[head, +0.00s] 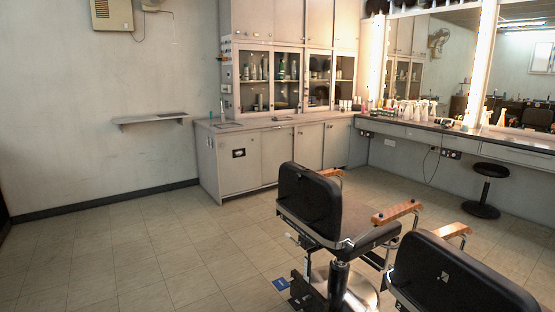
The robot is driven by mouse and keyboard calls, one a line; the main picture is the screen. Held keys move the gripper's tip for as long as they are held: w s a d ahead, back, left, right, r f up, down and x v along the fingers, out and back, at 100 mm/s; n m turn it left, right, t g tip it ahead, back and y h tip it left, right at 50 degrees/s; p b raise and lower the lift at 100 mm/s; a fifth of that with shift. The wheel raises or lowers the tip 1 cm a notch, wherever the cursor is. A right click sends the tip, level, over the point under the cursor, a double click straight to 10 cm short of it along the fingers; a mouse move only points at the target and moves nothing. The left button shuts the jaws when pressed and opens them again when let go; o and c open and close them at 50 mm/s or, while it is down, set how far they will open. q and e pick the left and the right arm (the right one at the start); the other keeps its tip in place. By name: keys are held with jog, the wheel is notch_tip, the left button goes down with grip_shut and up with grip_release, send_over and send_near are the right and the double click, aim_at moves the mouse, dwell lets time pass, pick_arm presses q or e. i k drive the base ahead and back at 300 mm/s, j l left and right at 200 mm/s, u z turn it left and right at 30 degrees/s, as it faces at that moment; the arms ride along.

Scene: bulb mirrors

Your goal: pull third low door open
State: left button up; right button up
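The low cabinet (205,160) stands in the corner against the back wall, under a grey counter. Its front has several pale low doors in a row. The third low door from the left (309,143) looks shut, flush with the doors beside it. The second door (278,150) and the rightmost door (337,143) look shut too. The leftmost door (239,168) carries a small dark label. The lower part of the row is partly hidden by a barber chair. Neither of my grippers is in view.
A black barber chair (310,200) with wooden armrests stands in front of the cabinet. A second chair (450,280) is at bottom right. A black stool (486,190) stands by the mirror counter (480,137). The tiled floor (150,245) at left is clear.

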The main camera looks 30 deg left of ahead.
aim_at(276, 145)
jog(key=i+j+u, duration=0.2)
jog(key=i+u, duration=0.15)
jog(key=i+j+u, duration=0.1)
jog(key=i+u, duration=0.6)
jog(key=i+j+u, duration=0.3)
jog(key=i+u, duration=0.2)
jog(key=i, duration=0.5)
jog(key=i+l+u, duration=0.1)
jog(key=i+u, duration=0.4)
jog(key=i, duration=0.5)
jog(key=i+z, duration=0.35)
jog(key=i, duration=0.2)
jog(key=i+z, duration=0.3)
jog(key=i, duration=0.3)
jog(key=i+j+z, duration=0.35)
jog(key=i, duration=0.15)
jog(key=i+l+z, duration=0.2)
jog(key=i+z, duration=0.55)
jog(key=i, duration=0.25)
jog(key=i+j+z, duration=0.1)
jog(key=i+z, duration=0.3)
jog(key=i+l+u, duration=0.1)
jog(key=i, duration=0.75)
jog(key=i+l, duration=0.15)
jog(key=i, duration=0.7)
jog(key=j+u, duration=0.05)
